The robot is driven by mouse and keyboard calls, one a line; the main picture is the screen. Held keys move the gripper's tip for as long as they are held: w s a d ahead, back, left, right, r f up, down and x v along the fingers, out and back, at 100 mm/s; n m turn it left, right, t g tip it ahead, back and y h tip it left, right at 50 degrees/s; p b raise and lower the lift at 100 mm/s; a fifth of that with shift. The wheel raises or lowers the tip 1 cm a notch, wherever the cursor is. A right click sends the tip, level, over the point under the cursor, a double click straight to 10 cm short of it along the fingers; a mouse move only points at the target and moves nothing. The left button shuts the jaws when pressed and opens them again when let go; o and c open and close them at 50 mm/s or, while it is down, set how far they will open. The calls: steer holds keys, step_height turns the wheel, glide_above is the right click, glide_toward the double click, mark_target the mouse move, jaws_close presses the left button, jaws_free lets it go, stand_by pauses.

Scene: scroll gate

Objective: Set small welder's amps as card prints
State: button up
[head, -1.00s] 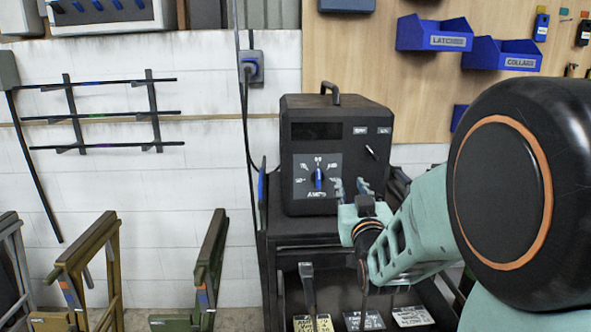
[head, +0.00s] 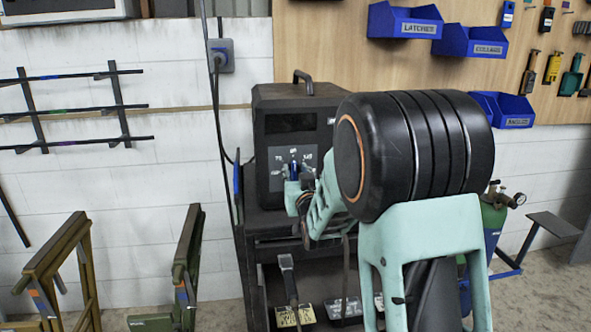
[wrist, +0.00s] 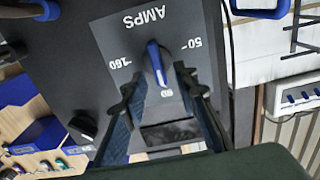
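The small welder (head: 310,96) is a black box on a cart. Its grey dial plate, marked AMPS, carries a blue knob, which shows in the wrist view (wrist: 156,62). The wrist view shows the plate upside down relative to the head view, with 50 and 160 on opposite sides. The knob's white end points at the number between the fingers, hard to read. My gripper (head: 298,178) is at the dial. In the wrist view its open fingers (wrist: 158,78) stand on either side of the knob, with gaps. A yellow card (head: 295,316) lies low on the cart; its print is unreadable here.
A dark handle (head: 288,280) stands up near the cards. A gas bottle (head: 494,218) is to the right.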

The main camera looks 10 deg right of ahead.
steer(key=shift+w, duration=0.55)
jaws_close()
